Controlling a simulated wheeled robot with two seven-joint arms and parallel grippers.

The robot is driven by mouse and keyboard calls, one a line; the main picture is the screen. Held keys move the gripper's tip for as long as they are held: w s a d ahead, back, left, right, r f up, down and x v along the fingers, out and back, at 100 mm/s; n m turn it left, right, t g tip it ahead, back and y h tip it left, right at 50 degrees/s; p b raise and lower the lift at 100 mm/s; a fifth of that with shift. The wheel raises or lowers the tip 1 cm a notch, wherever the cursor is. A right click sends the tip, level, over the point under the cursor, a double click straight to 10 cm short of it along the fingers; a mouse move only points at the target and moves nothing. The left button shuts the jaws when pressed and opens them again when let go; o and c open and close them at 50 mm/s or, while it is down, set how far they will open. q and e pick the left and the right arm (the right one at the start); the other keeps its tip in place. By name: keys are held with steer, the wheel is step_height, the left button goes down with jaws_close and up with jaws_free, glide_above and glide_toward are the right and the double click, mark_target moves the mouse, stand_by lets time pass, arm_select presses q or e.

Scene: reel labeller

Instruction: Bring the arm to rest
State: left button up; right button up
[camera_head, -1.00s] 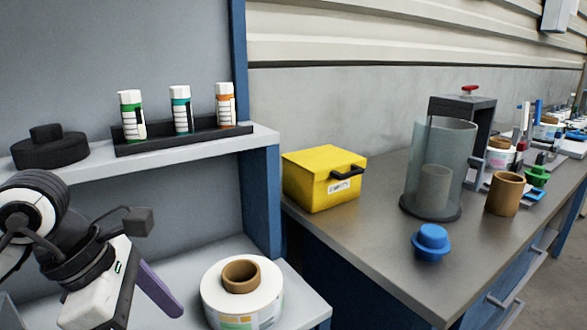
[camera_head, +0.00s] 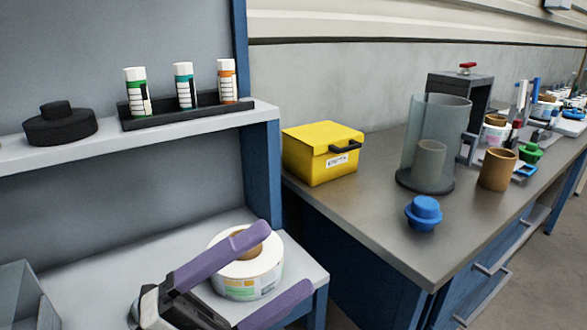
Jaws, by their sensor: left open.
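My left gripper (camera_head: 268,268) shows at the bottom of the head view, with its two purple fingers spread apart and nothing between them. Its upper finger overlaps the view of a label reel (camera_head: 246,284), a white roll with a brown core on the lower shelf. I cannot tell whether the finger touches the reel. The dark gripper body is at the bottom edge, and the rest of the left arm is out of view. My right gripper is not in view.
The upper shelf (camera_head: 90,146) holds a black knobbed disc (camera_head: 60,128) and a rack (camera_head: 190,110) of three bottles. On the right bench stand a yellow box (camera_head: 320,155), a clear cylinder (camera_head: 430,150), a blue knob (camera_head: 423,214) and a brown tube (camera_head: 497,170). A translucent bin (camera_head: 22,295) is at lower left.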

arm_select(q)
steer(key=w+a+f+n+t+y, duration=0.2)
steer(key=a+f+n+t+y, duration=0.25)
steer(key=f+n+y, duration=0.5)
steer(key=w+a+f+n+t+y, duration=0.1)
steer(key=a+f+n+t+y, duration=0.2)
steer(key=a+f+n+y, duration=0.7)
steer(key=s+d+f+n+g, duration=0.1)
steer(key=s+f+n+g, duration=0.2)
steer(key=f, duration=0.8)
steer(key=s+f+n+g, duration=0.4)
steer(key=s+f+n, duration=0.2)
steer(key=s+f, duration=0.5)
steer(key=shift+s+d+n+p, duration=0.35)
steer(key=shift+s+p, duration=0.05)
steer(key=shift+s, duration=0.25)
